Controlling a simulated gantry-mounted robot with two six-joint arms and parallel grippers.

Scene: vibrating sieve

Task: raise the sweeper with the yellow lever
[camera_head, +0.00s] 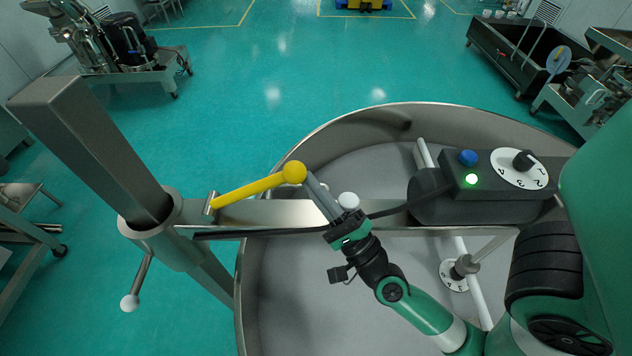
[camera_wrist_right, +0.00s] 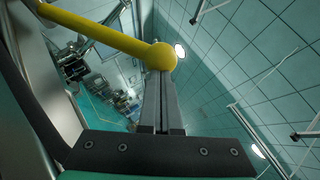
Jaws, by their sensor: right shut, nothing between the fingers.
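The yellow lever (camera_head: 250,190) sticks out from a bracket on the horizontal beam (camera_head: 270,212) and slants up to the right, ending in a yellow ball (camera_head: 294,172). My right gripper (camera_head: 311,180) is shut and empty, its grey fingertips right beside the ball. In the right wrist view, the fingertips (camera_wrist_right: 160,76) sit just below the lever's ball (camera_wrist_right: 159,56); I cannot tell whether they touch it. White rods on a hub (camera_head: 463,266) under the beam look like the sweeper, inside the round metal sieve pan (camera_head: 290,290). My left gripper is not in view.
A thick square post (camera_head: 90,150) stands left of the lever, with a white-knobbed handle (camera_head: 129,302) below. A black control box (camera_head: 490,180) with a blue button, lit green light and dial sits on the beam's right. A white knob (camera_head: 348,201) is close to my right gripper.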

